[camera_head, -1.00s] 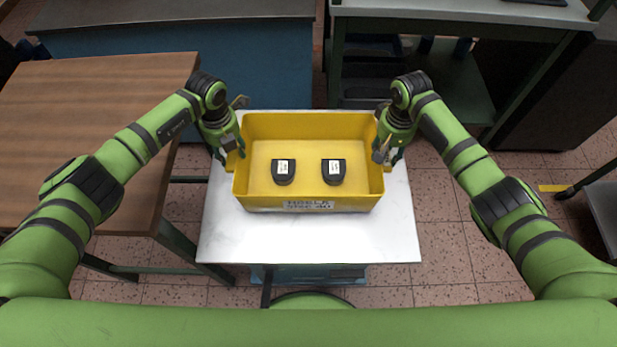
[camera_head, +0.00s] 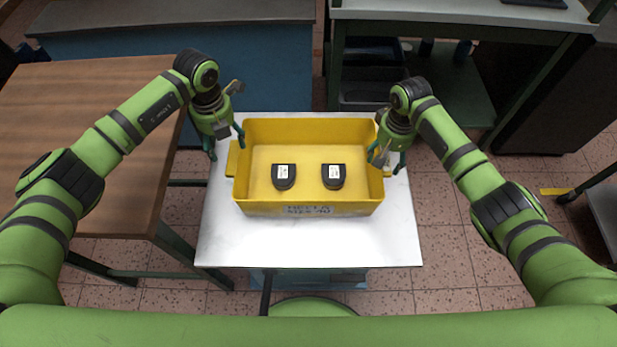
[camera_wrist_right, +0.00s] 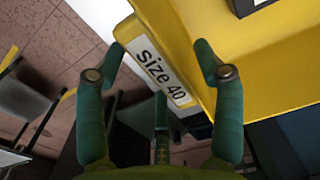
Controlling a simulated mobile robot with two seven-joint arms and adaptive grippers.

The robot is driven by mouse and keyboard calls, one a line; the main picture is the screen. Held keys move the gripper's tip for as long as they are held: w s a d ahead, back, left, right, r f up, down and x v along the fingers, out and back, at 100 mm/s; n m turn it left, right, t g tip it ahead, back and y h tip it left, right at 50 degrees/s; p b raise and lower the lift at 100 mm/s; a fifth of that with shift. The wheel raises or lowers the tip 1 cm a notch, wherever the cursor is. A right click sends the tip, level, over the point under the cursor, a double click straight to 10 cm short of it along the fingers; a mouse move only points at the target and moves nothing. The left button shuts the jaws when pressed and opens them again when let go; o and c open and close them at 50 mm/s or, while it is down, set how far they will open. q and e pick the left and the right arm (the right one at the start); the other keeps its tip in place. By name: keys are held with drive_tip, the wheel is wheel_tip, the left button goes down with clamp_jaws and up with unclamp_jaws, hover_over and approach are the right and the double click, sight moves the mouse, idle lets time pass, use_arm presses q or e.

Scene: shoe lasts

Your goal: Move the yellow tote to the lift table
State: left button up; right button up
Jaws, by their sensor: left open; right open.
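The yellow tote (camera_head: 260,207) sits upright on a white-topped table (camera_head: 308,249), with two black shoe lasts (camera_head: 284,177) (camera_head: 333,177) bearing white labels inside. My right gripper (camera_head: 388,165) is open at the tote's right end. In the right wrist view, its fingers (camera_wrist_right: 160,75) spread either side of the tote's end handle with a "size 40" label (camera_wrist_right: 160,75); I cannot tell whether they touch it.
A wooden table (camera_head: 90,110) stands at the left, close to my left arm. A blue-fronted bench (camera_head: 230,80) and a grey-topped bench with shelves (camera_head: 460,12) stand behind.

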drive_tip(key=shift+r, duration=0.1)
use_arm(q)
wheel_tip(320, 180, up, 6)
drive_tip(key=shift+f, duration=0.2)
use_arm(e)
wheel_tip(320, 180, up, 12)
use_arm(q)
drive_tip(key=shift+s, duration=0.1)
use_arm(e)
drive_tip(key=shift+s+f, duration=0.1)
drive_tip(key=shift+f, duration=0.1)
idle(0.4)
